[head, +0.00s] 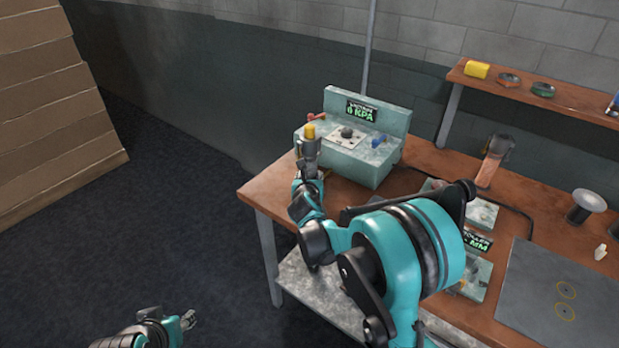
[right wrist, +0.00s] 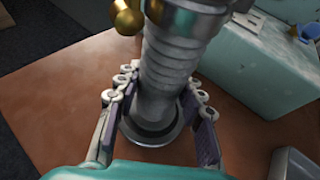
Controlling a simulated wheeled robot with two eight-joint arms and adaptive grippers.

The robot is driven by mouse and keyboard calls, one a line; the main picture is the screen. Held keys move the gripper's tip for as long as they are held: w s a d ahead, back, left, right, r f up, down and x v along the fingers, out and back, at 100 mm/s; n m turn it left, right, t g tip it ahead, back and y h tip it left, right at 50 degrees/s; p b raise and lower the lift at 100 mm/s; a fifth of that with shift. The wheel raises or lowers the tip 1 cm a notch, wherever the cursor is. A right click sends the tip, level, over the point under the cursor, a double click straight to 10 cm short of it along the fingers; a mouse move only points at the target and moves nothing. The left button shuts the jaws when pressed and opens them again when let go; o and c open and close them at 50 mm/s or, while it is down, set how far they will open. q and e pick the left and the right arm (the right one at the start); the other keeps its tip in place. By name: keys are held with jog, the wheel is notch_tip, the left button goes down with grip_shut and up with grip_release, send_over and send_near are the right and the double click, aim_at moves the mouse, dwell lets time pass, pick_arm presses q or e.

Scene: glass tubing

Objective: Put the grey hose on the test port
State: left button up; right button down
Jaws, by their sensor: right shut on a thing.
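The grey ribbed hose (right wrist: 172,65) stands between the fingers of my right gripper (right wrist: 155,88) in the right wrist view. The gripper is shut on it. A wide round grey flange (right wrist: 150,135) shows at its lower end and a wider metal collar at its upper end. In the head view my right gripper (head: 308,166) is at the bench's left corner, beside the pale green vacuum box (head: 372,165) reading 0 KPA. A grey piece with a yellow top (head: 310,131) stands there. I cannot tell which part is the test port. My left gripper (head: 188,320) is low at the left, away from the bench.
The wooden bench (head: 262,197) carries a controller box (head: 476,270), a grey mat (head: 528,292), a dark spool (head: 585,207) and a brown post (head: 490,165). A raised shelf (head: 560,95) holds small coloured parts. Stacked brown boards (head: 55,100) stand far left. The floor between is clear.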

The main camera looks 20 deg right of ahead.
jog(key=c, duration=1)
grip_release()
jog(key=shift+f, duration=0.1)
jog(key=shift+o, duration=0.2)
jog(key=shift+r, duration=0.25)
jog(key=s+r+m+g+p, duration=0.25)
jog(key=s+m, duration=0.45)
jog(key=s, duration=0.4)
jog(key=s+r+m+g+p, duration=0.1)
jog(key=s+r+m, duration=0.3)
jog(key=s+m, duration=0.5)
jog(key=s+a+f+m+g+y, duration=0.1)
jog(key=s+m+y, duration=0.1)
jog(key=s+m, duration=0.6)
jog(key=s+a+f+m+g+y, duration=0.1)
jog(key=s+a+m+y, duration=0.1)
jog(key=s+m, duration=0.6)
jog(key=shift+s, duration=0.5)
jog(key=shift+g, duration=0.25)
